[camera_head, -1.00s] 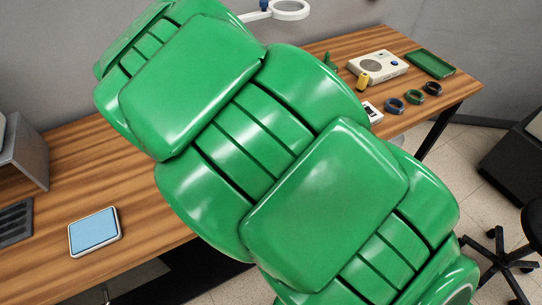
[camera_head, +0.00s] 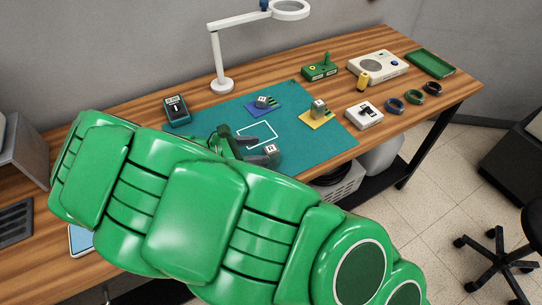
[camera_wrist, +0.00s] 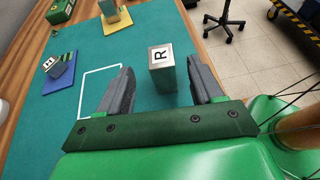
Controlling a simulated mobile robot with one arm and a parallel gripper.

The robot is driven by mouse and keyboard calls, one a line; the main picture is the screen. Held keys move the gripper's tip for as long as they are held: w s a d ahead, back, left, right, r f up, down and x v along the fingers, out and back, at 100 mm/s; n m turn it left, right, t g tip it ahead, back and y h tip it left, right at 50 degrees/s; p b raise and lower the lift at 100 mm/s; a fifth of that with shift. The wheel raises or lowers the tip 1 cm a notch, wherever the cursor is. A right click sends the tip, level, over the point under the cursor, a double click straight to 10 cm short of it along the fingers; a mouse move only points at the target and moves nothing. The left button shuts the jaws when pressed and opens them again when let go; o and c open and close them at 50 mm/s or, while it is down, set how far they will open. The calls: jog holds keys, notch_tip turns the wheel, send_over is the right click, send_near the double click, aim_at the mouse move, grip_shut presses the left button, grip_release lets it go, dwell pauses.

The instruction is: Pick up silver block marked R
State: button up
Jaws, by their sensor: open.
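The silver block marked R (camera_wrist: 161,72) stands on the teal mat (camera_wrist: 150,32) in the wrist view, just beyond and between my fingertips. It also shows in the head view (camera_head: 271,152), close beside my gripper. My gripper (camera_wrist: 168,88) is open, with one grey finger on each side of the block and a gap visible on both sides. In the head view, my green arm hides part of my gripper (camera_head: 252,150) and the near part of the mat. A white outlined square (camera_head: 257,134) lies on the mat beside the block.
Another silver block (camera_head: 263,101) sits on a blue plate, and one (camera_head: 319,107) on a yellow plate. A white lamp (camera_head: 222,84), a dark meter (camera_head: 176,110), a white switch box (camera_head: 364,114) and several rings stand around the mat. The table's front edge is close to the R block.

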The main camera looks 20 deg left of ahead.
aim_at(265, 150)
jog(key=shift+f+x, duration=0.2)
jog(key=shift+x, duration=2.6)
jog(key=shift+s, duration=0.15)
grip_shut()
jog(key=shift+r, duration=0.15)
